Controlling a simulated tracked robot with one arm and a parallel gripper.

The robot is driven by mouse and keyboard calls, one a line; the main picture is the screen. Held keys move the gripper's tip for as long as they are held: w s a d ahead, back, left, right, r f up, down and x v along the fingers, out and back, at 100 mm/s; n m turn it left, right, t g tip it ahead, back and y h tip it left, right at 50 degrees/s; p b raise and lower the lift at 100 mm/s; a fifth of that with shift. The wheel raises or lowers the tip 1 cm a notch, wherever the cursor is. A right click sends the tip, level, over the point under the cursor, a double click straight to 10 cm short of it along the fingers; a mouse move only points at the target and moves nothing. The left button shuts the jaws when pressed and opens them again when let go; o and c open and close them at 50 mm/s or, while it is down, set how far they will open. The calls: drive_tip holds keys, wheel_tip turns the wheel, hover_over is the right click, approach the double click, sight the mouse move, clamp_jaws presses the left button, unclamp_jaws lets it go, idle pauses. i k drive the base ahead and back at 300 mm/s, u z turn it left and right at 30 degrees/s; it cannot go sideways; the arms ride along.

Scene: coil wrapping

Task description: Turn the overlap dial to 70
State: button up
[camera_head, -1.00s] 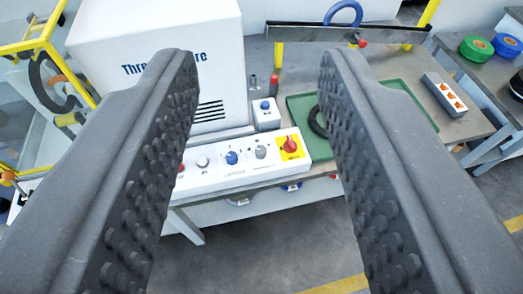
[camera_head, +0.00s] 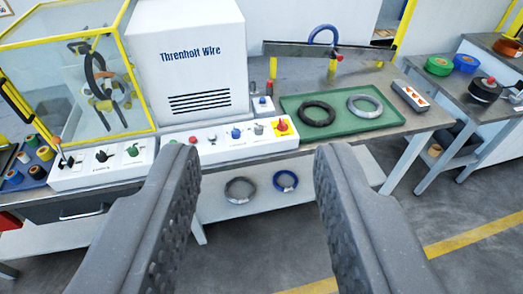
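My gripper (camera_head: 252,165) is open and empty, its two dark fingers spread wide in front of the bench. A white control panel (camera_head: 225,150) lies along the bench front, beyond the fingertips. It carries a pale knob (camera_head: 211,138), a blue knob (camera_head: 236,132), a grey knob (camera_head: 258,128) and a red knob on a yellow plate (camera_head: 282,125). A second white panel (camera_head: 85,177) to the left has a red-topped lever (camera_head: 62,160), a black knob (camera_head: 102,156) and a green knob (camera_head: 133,150). The labels are too small to read, so I cannot tell which is the overlap dial.
A white machine housing (camera_head: 190,60) stands behind the panel. A yellow-framed clear guard (camera_head: 60,75) is at left. A green tray (camera_head: 338,126) holds a black coil (camera_head: 317,113) and a grey coil (camera_head: 365,106). The floor in front is clear.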

sight(258, 129)
drive_tip(key=z, duration=0.55)
drive_tip(key=i, duration=1.75)
drive_tip(key=u, duration=0.45)
